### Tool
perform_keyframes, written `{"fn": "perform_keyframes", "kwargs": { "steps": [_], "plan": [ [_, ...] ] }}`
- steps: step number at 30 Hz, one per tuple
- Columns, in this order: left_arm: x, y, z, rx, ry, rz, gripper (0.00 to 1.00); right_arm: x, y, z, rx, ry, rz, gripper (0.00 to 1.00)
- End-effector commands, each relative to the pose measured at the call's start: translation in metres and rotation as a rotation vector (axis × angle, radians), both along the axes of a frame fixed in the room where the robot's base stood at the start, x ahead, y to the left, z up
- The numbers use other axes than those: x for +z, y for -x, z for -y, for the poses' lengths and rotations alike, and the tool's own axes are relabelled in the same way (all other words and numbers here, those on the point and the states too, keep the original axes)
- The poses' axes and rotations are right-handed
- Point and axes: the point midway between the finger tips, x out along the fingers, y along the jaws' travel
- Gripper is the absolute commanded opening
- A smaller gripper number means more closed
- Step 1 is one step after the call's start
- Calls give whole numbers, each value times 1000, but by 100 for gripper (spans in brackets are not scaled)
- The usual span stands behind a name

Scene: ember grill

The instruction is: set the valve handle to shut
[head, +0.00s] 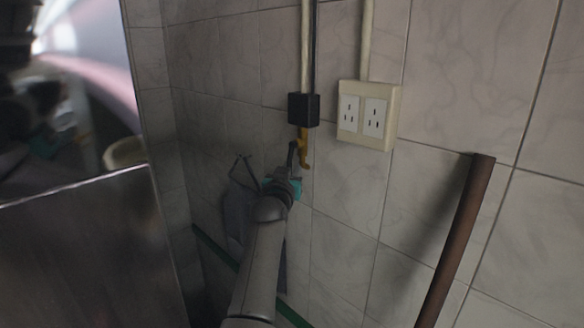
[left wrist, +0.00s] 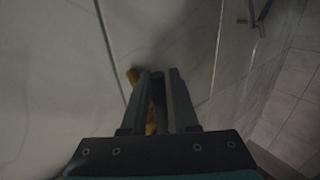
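The valve handle (head: 304,147) is a yellow lever below a black valve body (head: 304,109) on the tiled wall. It hangs roughly straight down, with a small hooked lower end. My left gripper (head: 293,152) is just left of the handle, close to it; contact cannot be made out. In the left wrist view the gripper (left wrist: 160,76) has a gap between its fingers. Yellow parts of the handle (left wrist: 133,76) show beside the left finger and low in the gap, partly hidden by that finger. My right gripper is out of view.
Pipes (head: 305,45) run up from the valve body. A double outlet (head: 366,116) is right of it. A dark cloth (head: 238,210) hangs on the wall behind my left arm. A brown bar (head: 457,235) stands at the right, and a metal panel (head: 90,255) at the left.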

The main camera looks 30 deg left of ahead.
Motion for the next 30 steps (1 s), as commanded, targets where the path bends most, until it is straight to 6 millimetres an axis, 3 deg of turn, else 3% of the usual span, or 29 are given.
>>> {"fn": "perform_keyframes", "kwargs": {
  "steps": [11,19,30],
  "plan": [
    [0,-3,-1,0,0,0,28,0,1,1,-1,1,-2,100],
    [0,-3,-1,0,0,-1,0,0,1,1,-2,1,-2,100],
    [0,-3,-1,0,0,-1,0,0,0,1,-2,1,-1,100]
  ]
}}
